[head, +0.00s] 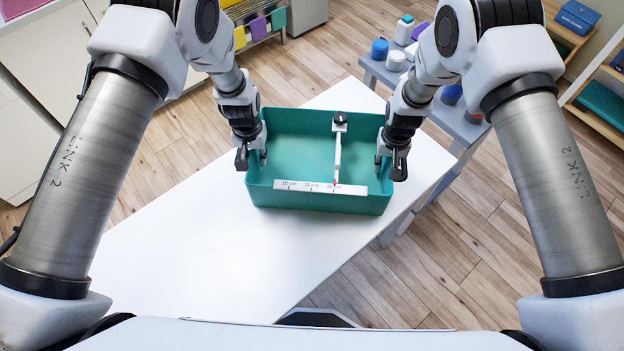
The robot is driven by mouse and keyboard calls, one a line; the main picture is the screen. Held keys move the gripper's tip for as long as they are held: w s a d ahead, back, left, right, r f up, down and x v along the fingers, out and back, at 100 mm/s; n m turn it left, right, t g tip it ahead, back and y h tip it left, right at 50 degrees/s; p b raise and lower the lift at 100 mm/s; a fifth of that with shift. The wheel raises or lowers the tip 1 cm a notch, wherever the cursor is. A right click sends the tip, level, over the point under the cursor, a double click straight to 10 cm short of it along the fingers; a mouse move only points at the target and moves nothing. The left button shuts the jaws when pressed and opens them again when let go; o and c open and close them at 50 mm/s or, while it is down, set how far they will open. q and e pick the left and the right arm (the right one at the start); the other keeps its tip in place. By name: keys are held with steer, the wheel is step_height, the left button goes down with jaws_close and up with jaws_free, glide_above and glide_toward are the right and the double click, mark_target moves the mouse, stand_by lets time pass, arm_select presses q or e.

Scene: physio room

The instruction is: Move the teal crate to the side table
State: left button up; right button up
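The open teal crate (320,201) is over the far part of the white table (200,262). I cannot tell whether it rests on the top or is slightly raised. My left gripper (253,160) is at its left wall, with one finger outside and one inside. My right gripper (389,166) straddles the right wall in the same way. How tightly the fingers close on the walls is not clear. A blue-grey table (373,70), perhaps the side table, stands behind and to the right, partly hidden by my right arm.
A white scale strip (310,187) lies along the crate's near side, and a white bar (337,160) with a red tip reaches towards it. Bottles and tubs (395,61) stand on the blue-grey table. Shelves (600,105) are at the right. The white table's near left is bare.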

arm_select(q)
steer(key=shift+r, duration=0.1)
step_height(320, 180, up, 8)
steer(key=shift+f, duration=0.15)
arm_select(e)
steer(key=shift+s+r, duration=0.1)
steer(key=shift+r, duration=0.15)
step_height(320, 180, up, 12)
steer(key=shift+f, duration=0.15)
stand_by(0.5)
